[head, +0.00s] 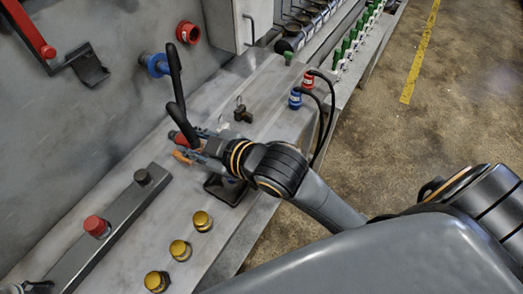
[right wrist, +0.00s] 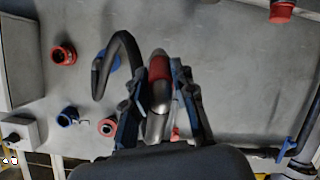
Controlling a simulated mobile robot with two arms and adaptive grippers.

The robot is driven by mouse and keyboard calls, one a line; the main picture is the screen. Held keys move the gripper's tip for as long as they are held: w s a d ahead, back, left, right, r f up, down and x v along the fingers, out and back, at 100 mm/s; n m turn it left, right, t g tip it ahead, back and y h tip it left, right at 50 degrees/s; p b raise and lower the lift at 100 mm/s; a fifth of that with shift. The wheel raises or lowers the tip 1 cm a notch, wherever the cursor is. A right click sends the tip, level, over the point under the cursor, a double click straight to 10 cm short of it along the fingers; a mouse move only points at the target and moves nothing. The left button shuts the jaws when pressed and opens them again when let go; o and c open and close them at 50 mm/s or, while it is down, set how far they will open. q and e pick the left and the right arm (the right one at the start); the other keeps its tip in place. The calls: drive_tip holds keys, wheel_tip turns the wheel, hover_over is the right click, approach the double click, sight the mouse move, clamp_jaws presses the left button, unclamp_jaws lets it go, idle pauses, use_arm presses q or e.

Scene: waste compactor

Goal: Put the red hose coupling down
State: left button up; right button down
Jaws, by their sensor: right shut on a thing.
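The red hose coupling (head: 178,138) is in my right gripper (head: 188,147), held near the grey wall above the metal bench. In the right wrist view the coupling (right wrist: 160,68) has a red band and a bare metal body, and lies between the two fingers of the gripper (right wrist: 158,90). The gripper is shut on it. A black hose (head: 176,80) loops up beside the coupling in the head view. The gripper hides part of the coupling. My left gripper does not show.
A blue port (head: 155,65) and a red port (head: 189,32) are on the wall. Blue (head: 295,99) and red (head: 308,80) couplings with black hoses stand on the bench. Bare bench surface lies between.

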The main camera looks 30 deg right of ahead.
drive_tip(key=s+d+f+m+g+h, duration=0.4)
drive_tip(key=f+g+h, duration=0.15)
drive_tip(key=g, duration=0.25)
drive_tip(key=s+d+r+m+g+b, duration=0.1)
drive_tip(key=s+d+r+m+g, duration=0.1)
drive_tip(key=d, duration=0.6)
drive_tip(key=s+d+r+m+g, duration=0.2)
drive_tip(key=d, duration=0.5)
drive_tip(key=shift+h, duration=0.25)
drive_tip(key=w+f+p, duration=0.1)
drive_tip(key=w+f, duration=0.3)
drive_tip(key=w+f+p, duration=0.1)
drive_tip(key=w+f, duration=0.3)
drive_tip(key=w, duration=0.1)
drive_tip(key=w+f+p, duration=0.1)
drive_tip(key=w+f, duration=0.3)
drive_tip(key=shift+w+a+f, duration=0.1)
drive_tip(key=shift+w+a, duration=0.1)
drive_tip(key=shift+a, duration=0.05)
drive_tip(key=shift+f, duration=0.35)
drive_tip(key=c, duration=1.1)
unclamp_jaws()
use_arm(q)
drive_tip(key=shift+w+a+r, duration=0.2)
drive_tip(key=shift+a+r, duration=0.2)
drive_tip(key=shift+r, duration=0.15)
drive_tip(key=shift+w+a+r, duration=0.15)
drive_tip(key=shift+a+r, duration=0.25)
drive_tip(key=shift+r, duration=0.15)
